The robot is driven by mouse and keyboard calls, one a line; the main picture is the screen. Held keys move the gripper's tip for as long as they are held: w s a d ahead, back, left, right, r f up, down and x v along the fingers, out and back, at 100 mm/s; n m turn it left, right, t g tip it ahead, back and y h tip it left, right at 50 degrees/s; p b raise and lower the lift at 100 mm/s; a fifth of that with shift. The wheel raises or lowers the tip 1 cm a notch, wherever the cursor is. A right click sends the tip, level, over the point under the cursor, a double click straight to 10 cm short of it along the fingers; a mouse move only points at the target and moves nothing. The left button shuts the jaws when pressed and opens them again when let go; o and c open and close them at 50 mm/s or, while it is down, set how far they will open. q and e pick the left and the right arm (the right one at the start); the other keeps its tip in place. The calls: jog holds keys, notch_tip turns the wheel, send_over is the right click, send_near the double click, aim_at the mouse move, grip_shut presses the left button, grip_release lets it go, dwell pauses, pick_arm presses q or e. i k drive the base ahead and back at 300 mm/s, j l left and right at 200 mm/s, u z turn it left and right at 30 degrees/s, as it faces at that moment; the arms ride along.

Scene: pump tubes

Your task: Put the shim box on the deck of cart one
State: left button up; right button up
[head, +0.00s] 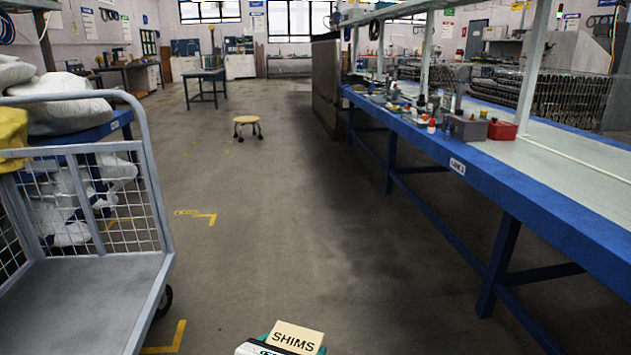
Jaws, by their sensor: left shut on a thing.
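The shim box shows at the bottom edge of the head view as a cream label reading SHIMS (293,338) with a bit of teal-green box beside it. My left gripper (262,348) is at the bottom edge, against the box's left side, and is shut on it; most of the box and the gripper is cut off by the frame. A grey cart with a flat deck (85,290) and wire-mesh sides stands at the left. Its deck is bare where it shows. I cannot read a number on the cart. My right gripper is not in view.
A long blue workbench (440,150) with small parts, a grey box (467,128) and a red box (502,130) runs along the right. A stool (247,122) stands farther back. White sacks (65,105) are piled behind the cart. The floor between cart and bench is clear.

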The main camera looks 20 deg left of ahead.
aim_at(113, 318)
jog(key=i+j+u, duration=0.6)
jog(key=i+u, duration=0.9)
jog(key=i+j, duration=0.25)
jog(key=u, duration=0.05)
